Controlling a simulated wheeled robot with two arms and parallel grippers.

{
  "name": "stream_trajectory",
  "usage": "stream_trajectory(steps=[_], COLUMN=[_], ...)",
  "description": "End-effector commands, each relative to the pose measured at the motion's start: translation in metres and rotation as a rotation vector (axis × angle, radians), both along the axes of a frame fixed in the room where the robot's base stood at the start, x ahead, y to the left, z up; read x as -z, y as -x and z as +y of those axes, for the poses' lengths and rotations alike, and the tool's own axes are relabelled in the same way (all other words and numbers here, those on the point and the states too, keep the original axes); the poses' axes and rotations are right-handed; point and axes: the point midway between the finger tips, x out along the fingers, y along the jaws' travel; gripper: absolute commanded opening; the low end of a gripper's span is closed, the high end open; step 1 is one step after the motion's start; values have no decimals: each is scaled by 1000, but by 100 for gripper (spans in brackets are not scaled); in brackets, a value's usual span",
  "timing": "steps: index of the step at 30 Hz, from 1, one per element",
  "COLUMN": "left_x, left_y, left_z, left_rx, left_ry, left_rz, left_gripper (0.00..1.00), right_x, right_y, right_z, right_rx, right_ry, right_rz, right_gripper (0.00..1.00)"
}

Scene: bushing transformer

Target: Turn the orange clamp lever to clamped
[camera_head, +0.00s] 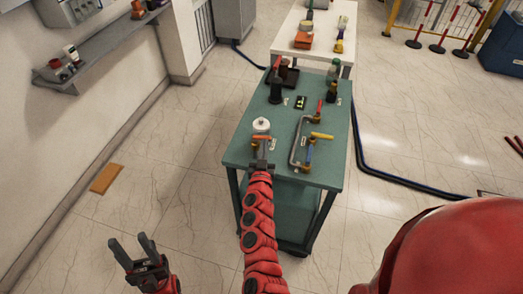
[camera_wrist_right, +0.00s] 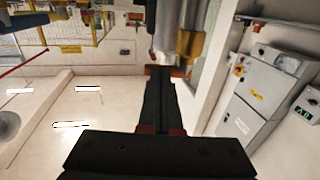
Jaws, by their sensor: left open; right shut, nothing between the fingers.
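An orange lever (camera_head: 262,138) sits near the left front of the green table (camera_head: 235,150), just in front of a white round part (camera_head: 261,125). A second orange handle (camera_head: 322,136) is to its right on a pipe fitting; I cannot tell for certain which is the clamp lever. My right gripper (camera_head: 262,165) is shut and empty at the table's front edge, just short of the left orange lever. In the right wrist view its shut fingers (camera_wrist_right: 160,72) point toward a grey and brass fitting (camera_wrist_right: 190,42); contact is unclear. My left gripper (camera_head: 142,250) is open and empty, low over the floor.
A bent grey pipe with a blue handle (camera_head: 309,152) and a red handle (camera_head: 319,106) stands at the right of the table. A black stand (camera_head: 277,90) is at the back. A white table (camera_head: 290,42) stands behind. Floor to the left is mostly clear.

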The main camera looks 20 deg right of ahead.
Motion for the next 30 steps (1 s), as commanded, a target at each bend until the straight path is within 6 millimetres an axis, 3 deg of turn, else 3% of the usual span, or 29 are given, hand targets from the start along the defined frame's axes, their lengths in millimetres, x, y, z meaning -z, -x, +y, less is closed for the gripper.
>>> stream_trajectory(steps=[8,14,24,30], left_x=[68,130,243,295], left_y=[0,0,0,0], left_z=[0,0,0,0], left_rx=[0,0,0,0], left_ry=[0,0,0,0], left_rz=[0,0,0,0], left_gripper=[50,50,50,50], right_x=[13,17,15,13], right_y=[-3,-7,-17,-24], right_z=[-11,-18,-28,-32], right_rx=[-207,-353,-599,-746], right_ry=[8,10,10,6], right_rz=[-4,-4,-5,-2], right_gripper=[0,0,0,0])
